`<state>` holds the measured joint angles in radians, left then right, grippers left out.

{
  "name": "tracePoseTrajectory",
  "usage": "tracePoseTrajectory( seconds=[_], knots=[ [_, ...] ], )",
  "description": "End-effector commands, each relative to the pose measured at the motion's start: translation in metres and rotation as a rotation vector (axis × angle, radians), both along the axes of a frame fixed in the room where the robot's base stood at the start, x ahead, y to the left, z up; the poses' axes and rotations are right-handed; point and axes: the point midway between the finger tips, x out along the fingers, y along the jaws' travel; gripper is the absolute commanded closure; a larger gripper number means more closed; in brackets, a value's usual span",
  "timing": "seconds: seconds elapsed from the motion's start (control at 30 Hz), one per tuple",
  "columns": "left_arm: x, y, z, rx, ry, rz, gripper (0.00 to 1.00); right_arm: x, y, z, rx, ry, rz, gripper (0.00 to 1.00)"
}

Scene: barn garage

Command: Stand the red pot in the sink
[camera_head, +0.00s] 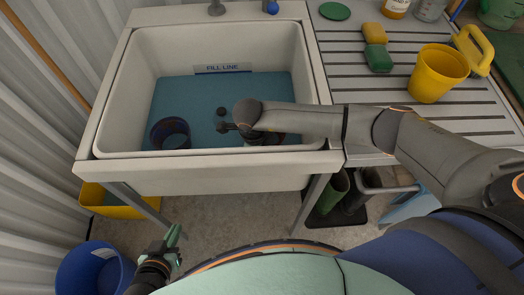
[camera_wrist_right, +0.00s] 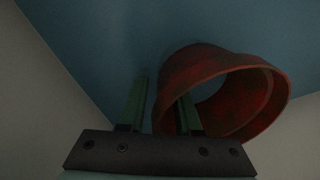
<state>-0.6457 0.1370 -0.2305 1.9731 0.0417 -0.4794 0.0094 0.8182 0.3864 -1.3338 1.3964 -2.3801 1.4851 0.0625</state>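The red pot (camera_wrist_right: 255,93) looks dark and bluish in the head view (camera_head: 170,134), where it sits upright, mouth up, at the front left inside the white sink (camera_head: 215,156). My right arm reaches into the sink from the right. In the head view my right gripper (camera_head: 223,121) is just right of the pot, its green fingertips hidden. In the right wrist view its two fingers (camera_wrist_right: 164,108) stand apart with the pot's near wall between them, and a gap shows beside the left finger. My left gripper (camera_head: 174,243) is low in front of the sink, away from the pot.
A yellow watering can (camera_head: 438,75) and sponges (camera_head: 377,57) stand on the slatted drainboard at right. Below are a blue bucket (camera_head: 92,272), a yellow bin (camera_head: 120,210) and green boots (camera_head: 333,190). The blue sink bottom right of the pot is mostly clear.

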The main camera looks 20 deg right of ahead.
Motion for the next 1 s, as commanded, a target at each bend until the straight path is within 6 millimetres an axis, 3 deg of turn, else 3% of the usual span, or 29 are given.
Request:
tracePoseTrajectory(
  seconds=[0.23, 0.7, 1.0],
  knots=[
    [0.0, 0.001, 0.004, 0.002, -0.002, 0.002, 1.0, 0.0, 0.001, 0.01, 0.002, -0.003, 0.001, 0.67],
    [-0.003, 0.008, 0.004, 0.01, 0.0, 0.012, 1.0, -0.005, 0.016, 0.101, 0.001, -0.004, 0.002, 0.67],
    [-0.004, 0.008, 0.003, 0.01, 0.004, 0.013, 1.0, -0.007, 0.019, 0.122, 0.0, 0.0, 0.0, 0.67]
  ],
)
